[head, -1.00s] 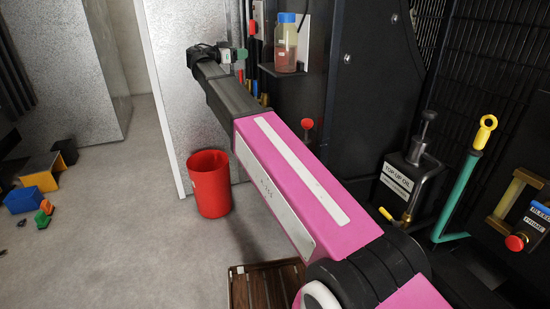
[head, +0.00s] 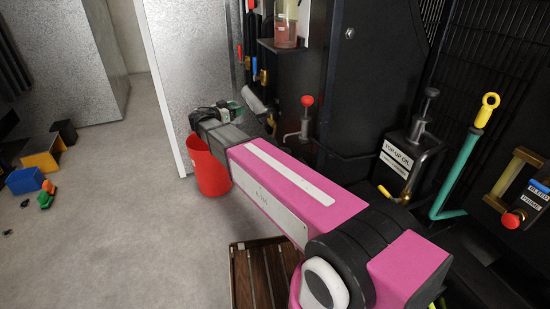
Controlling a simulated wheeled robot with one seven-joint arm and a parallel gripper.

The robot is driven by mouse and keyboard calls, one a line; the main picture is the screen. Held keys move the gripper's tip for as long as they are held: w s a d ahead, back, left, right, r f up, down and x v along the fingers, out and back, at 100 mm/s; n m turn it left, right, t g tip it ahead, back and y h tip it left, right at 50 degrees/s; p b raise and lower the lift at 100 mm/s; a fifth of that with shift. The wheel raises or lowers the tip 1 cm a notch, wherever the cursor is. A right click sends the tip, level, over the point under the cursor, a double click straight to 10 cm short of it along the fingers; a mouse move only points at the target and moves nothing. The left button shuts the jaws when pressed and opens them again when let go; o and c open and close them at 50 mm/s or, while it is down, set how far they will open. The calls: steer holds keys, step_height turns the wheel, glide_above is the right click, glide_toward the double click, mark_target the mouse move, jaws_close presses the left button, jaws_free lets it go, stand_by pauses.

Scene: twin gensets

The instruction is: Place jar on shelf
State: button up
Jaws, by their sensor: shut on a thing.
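A clear jar (head: 286,24) with reddish liquid stands upright on a small dark shelf (head: 281,45) at the top centre. The jar's top is cut off by the picture edge. My arm reaches away to the left, and my gripper (head: 229,108) is at its far end, below and left of the shelf and clear of the jar. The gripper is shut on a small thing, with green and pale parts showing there. What it holds is mostly hidden and I cannot make it out.
A red bucket (head: 212,170) stands on the floor behind my arm's end. A red-knobbed lever (head: 306,118), a top-up oil can (head: 408,160) and a green yellow-ended handle (head: 466,160) are on the right.

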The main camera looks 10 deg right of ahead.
steer(key=s+d+f, duration=0.1)
steer(key=s+f, duration=0.4)
steer(key=f, duration=0.5)
steer(key=s+f, duration=0.6)
steer(key=f, duration=0.3)
steer(key=shift+t, duration=0.3)
steer(key=x, duration=1.5)
steer(key=shift+w+f, duration=0.1)
steer(key=shift+w, duration=0.05)
steer(key=x, duration=0.3)
steer(key=shift+w+d+f, duration=0.1)
steer(key=shift+w+d, duration=0.1)
steer(key=shift+s+a+f, duration=0.1)
steer(key=shift+a+f, duration=0.05)
steer(key=shift+f, duration=0.45)
steer(key=shift+f, duration=0.1)
steer(key=o, duration=0.9)
